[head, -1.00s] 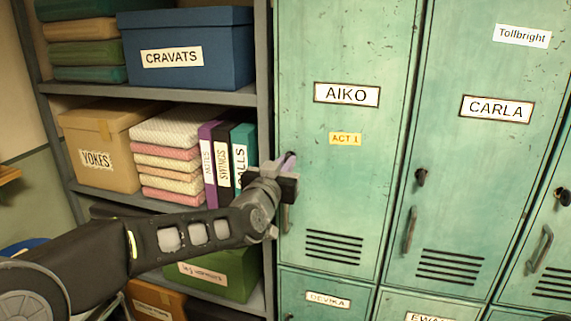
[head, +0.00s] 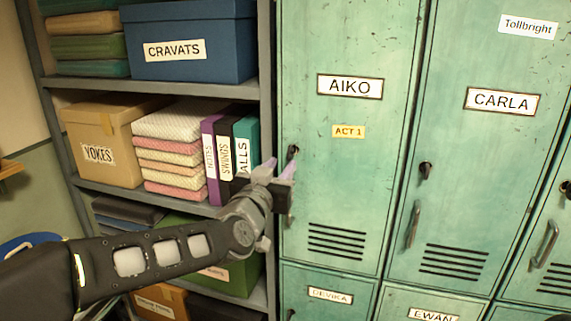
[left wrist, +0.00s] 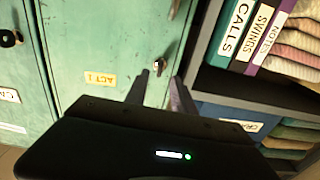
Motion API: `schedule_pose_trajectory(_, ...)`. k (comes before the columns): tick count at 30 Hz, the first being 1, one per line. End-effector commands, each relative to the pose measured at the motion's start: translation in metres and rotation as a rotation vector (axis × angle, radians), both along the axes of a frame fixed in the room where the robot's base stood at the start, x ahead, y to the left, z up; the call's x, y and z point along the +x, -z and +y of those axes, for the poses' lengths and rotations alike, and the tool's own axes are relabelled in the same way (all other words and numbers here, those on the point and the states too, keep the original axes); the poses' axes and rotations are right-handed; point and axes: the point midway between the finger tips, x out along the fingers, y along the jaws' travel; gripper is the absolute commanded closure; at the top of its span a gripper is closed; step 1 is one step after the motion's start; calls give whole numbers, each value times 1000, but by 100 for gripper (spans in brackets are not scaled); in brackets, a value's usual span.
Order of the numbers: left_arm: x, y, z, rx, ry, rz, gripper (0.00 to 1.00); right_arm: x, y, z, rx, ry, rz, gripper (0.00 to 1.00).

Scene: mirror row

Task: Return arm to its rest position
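My left gripper (head: 279,169) is in front of the left edge of the green locker labelled AIKO (head: 345,200). Its two purple-grey fingers are apart with nothing between them. The dark lock (head: 292,152) of that locker shows just above the fingertips. In the left wrist view, the fingers of my left gripper (left wrist: 160,90) stand apart, and the lock (left wrist: 159,66) shows beyond and between their tips, not touching as far as I can see. The AIKO door looks closed. My left arm reaches in from the lower left. My right gripper is in neither view.
A grey shelf (head: 175,88) stands left of the lockers, with a blue CRAVATS box (head: 190,65), a YOKES box (head: 98,150), folded cloths (head: 170,160) and binders (head: 228,150). The CARLA locker (head: 465,190) with its protruding handle (head: 412,225) is to the right.

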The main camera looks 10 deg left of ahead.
Motion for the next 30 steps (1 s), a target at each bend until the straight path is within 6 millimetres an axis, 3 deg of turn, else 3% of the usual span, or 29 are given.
schedule_pose_trajectory(6,-18,0,1,1,0,0,70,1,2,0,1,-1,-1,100)
schedule_pose_trajectory(20,-19,3,-2,-77,13,15,70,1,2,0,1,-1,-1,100)
schedule_pose_trajectory(23,-22,34,-23,-145,62,83,70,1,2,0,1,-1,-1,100)
schedule_pose_trajectory(26,-22,91,-43,-176,97,200,70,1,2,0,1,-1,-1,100)
schedule_pose_trajectory(30,-34,197,-67,-209,129,417,70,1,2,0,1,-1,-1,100)
